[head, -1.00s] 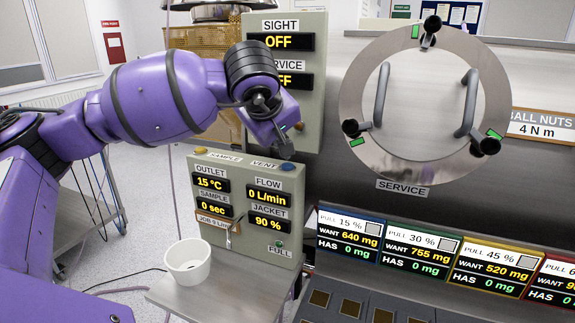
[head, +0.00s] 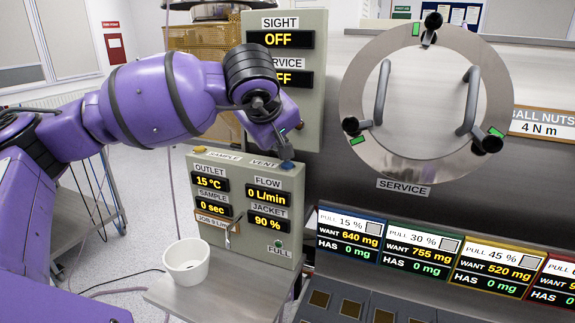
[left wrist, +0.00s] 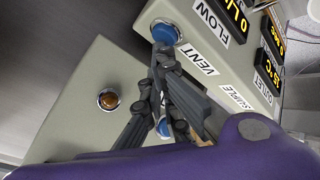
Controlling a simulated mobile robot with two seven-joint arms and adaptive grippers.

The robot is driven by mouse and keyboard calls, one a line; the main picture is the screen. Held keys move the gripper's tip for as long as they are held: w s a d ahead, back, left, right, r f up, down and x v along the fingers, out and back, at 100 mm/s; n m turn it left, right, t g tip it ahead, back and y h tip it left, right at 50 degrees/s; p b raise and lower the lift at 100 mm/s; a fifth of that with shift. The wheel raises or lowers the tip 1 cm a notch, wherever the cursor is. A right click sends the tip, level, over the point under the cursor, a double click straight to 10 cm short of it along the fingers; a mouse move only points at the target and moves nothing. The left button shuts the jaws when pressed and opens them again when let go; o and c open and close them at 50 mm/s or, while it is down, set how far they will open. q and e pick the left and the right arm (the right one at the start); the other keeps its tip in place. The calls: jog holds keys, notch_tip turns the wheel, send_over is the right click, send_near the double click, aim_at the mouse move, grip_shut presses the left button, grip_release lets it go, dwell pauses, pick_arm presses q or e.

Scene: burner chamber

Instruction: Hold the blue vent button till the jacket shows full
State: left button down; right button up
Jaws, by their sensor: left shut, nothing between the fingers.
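The blue vent button (head: 287,165) is on top of the lower panel, right of the VENT label; it also shows in the left wrist view (left wrist: 165,32). My left gripper (head: 285,153) is shut and empty, pointing down right at the button. In the left wrist view its fingertips (left wrist: 161,52) overlap the button's edge. I cannot tell whether the button is pressed in. The jacket display (head: 269,225) reads 90 %. A small green FULL lamp (head: 279,244) sits below it; I cannot tell whether it is lit. My right gripper is out of view.
The flow display (head: 268,198) reads 0 L/min. A yellow sample button (head: 200,149) is at the panel's left. A white cup (head: 186,262) stands on the shelf below.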

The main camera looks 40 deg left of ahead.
pick_arm(q)
jog(key=shift+f+b, duration=0.35)
jog(key=shift+f, duration=0.15)
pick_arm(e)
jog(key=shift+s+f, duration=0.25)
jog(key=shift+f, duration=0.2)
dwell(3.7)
pick_arm(q)
jog(key=shift+r+p, duration=0.45)
jog(key=shift+r, duration=0.5)
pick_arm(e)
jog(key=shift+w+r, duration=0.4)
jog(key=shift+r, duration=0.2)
pick_arm(q)
jog(key=shift+r, duration=0.1)
jog(key=shift+r, duration=0.25)
notch_tip(320, 180, up, 4)
jog(key=shift+r+p, duration=0.15)
jog(key=shift+p, duration=1.1)
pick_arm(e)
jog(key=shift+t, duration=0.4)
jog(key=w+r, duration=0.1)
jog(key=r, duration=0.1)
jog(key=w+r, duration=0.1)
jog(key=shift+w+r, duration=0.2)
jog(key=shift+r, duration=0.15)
